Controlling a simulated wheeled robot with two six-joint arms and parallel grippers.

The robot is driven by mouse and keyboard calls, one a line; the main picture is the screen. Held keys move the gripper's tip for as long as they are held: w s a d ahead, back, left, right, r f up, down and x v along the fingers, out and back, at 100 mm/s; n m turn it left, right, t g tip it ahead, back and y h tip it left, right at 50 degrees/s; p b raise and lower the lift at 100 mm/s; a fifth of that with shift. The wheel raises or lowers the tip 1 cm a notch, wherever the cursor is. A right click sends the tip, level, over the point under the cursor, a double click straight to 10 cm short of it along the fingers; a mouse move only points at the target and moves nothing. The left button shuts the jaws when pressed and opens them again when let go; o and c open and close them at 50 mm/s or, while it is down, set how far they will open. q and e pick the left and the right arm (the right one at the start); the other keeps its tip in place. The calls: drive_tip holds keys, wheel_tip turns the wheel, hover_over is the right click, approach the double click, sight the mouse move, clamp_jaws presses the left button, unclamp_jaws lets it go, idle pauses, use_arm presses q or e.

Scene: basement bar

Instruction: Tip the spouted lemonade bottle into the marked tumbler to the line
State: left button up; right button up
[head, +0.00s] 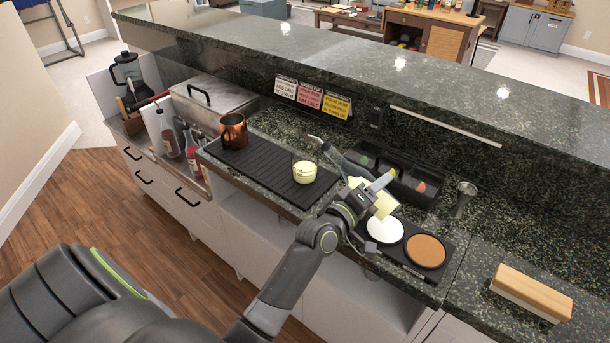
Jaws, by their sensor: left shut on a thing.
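The lemonade bottle (384,204) is a clear bottle with pale yellow liquid, a dark neck and a metal spout. It is tilted well over, with its spout up and to the left, towards the tumbler. My left gripper (376,188) is shut on the bottle and hides part of its body. The tumbler (304,171) is a short clear glass standing upright on the black ribbed mat, with pale yellow liquid inside. Its marked line is too small to make out, and I cannot make out a stream from the spout. My right gripper is not in view.
A copper mug (233,131) stands on the mat (262,168), left of the tumbler. A black compartment tray (420,197) is behind the bottle. A rimmer tray (399,253) with white and orange rounds is at front right. A metal jigger (464,197) and wooden block (533,290) are further right.

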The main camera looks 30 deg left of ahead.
sight(367, 178)
use_arm(q)
drive_tip(key=a+m, duration=0.1)
drive_tip(key=a+r+m, duration=0.1)
drive_tip(key=m, duration=0.1)
drive_tip(key=m+b, duration=0.1)
drive_tip(key=shift+w+a+r+m, duration=0.3)
drive_tip(key=shift+a+r+m, duration=0.05)
drive_tip(key=shift+a+m, duration=0.05)
wheel_tip(367, 178, up, 2)
drive_tip(key=m, duration=0.4)
drive_tip(key=shift+d+r, duration=0.1)
drive_tip(key=shift+r, duration=0.15)
wheel_tip(367, 178, up, 3)
drive_tip(key=m, duration=0.3)
drive_tip(key=m+b, duration=0.1)
drive_tip(key=m, duration=0.1)
drive_tip(key=shift+f+m, duration=0.2)
drive_tip(key=shift+m, duration=0.2)
